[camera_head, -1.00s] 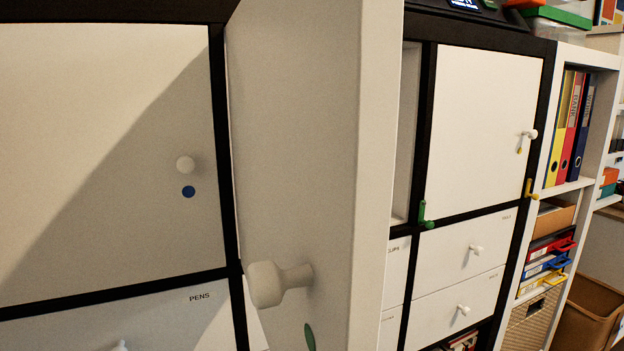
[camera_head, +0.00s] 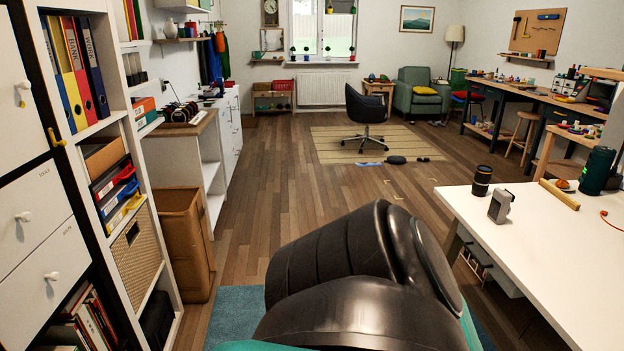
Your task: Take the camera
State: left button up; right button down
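A small grey boxy object with a dark upper part (camera_head: 500,206) stands on the white table (camera_head: 560,262) at the right. It may be the camera, but it is too small to be sure. A black cylinder with a pale band (camera_head: 482,181) stands just behind it, apart from it. Neither of my grippers is in view. A large black link of my own arm fills the bottom middle and hides the floor behind it.
A white shelf unit with binders (camera_head: 75,75) and drawers stands at the left, with a brown paper bin (camera_head: 186,240) beside it. A dark green flask (camera_head: 596,171) stands farther back on the table. The wooden floor (camera_head: 270,180) is open in the middle.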

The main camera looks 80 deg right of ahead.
aim_at(499, 207)
jog(key=k+z, duration=0.2)
jog(key=z, duration=0.2)
jog(key=k+z, duration=0.15)
jog(key=z, duration=0.2)
jog(key=l+z, duration=0.1)
jog(key=z, duration=2.9)
jog(key=i+j+z, duration=0.1)
jog(key=j, duration=0.3)
jog(key=i+j+z, duration=0.15)
jog(key=j, duration=0.25)
jog(key=i+j, duration=0.1)
jog(key=j, duration=0.35)
jog(key=i, duration=0.05)
